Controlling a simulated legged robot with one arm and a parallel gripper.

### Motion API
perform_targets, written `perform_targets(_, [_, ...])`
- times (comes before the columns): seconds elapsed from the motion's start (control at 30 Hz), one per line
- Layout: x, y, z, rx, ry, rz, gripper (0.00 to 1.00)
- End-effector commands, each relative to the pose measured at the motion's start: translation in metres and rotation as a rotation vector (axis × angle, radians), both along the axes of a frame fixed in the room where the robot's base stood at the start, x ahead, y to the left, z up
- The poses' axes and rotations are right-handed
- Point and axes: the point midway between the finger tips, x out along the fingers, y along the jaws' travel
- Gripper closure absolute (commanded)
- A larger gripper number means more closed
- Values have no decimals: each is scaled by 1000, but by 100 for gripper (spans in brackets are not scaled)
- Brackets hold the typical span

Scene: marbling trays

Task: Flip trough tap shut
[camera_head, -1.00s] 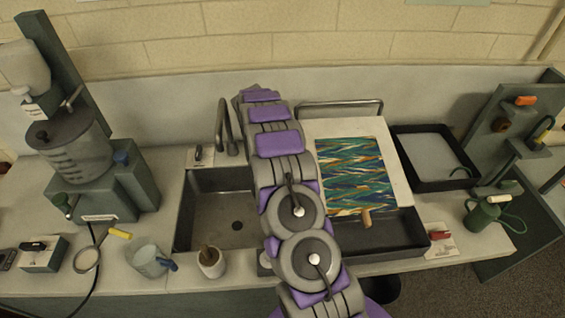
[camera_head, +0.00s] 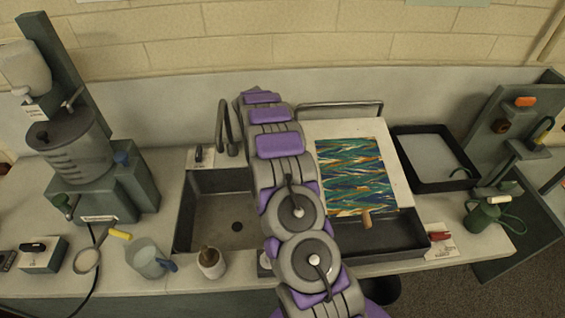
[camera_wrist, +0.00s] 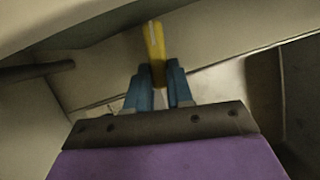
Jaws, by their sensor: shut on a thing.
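In the wrist view my gripper (camera_wrist: 160,80) has its blue fingers closed on a yellow lever-like piece (camera_wrist: 154,42). The piece stands up from between the fingertips and has a pale stripe near its top. Its lower end is hidden by the fingers. I cannot tell from the picture alone whether it is the trough tap's handle. In the head view my arm hides my gripper and whatever it holds. The dark trough (camera_head: 400,245) lies right of my arm, with a pale board and marbled sheet (camera_head: 355,177) over its back part.
A sink (camera_head: 205,222) with a curved spout (camera_head: 222,125) is left of my arm. A dark tray (camera_head: 437,185) stands right of the board. A red-handled fitting (camera_head: 440,236) sits at the trough's right. A jug (camera_head: 147,257) and a small pot (camera_head: 211,264) stand along the front edge.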

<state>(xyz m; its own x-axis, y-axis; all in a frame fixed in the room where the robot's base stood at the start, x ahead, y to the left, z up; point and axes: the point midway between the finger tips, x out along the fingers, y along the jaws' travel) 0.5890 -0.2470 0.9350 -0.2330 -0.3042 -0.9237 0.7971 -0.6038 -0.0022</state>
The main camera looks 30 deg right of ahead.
Motion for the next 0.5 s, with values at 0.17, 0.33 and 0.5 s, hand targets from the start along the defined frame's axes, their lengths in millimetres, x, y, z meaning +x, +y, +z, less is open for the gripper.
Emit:
perform_targets(0.17, [0, 0, 3, 0, -2, 31, 100])
perform_targets(0.33, [-1, 1, 5, -1, -2, 111, 100])
perform_targets(0.5, [-3, 2, 3, -1, -1, 188, 100])
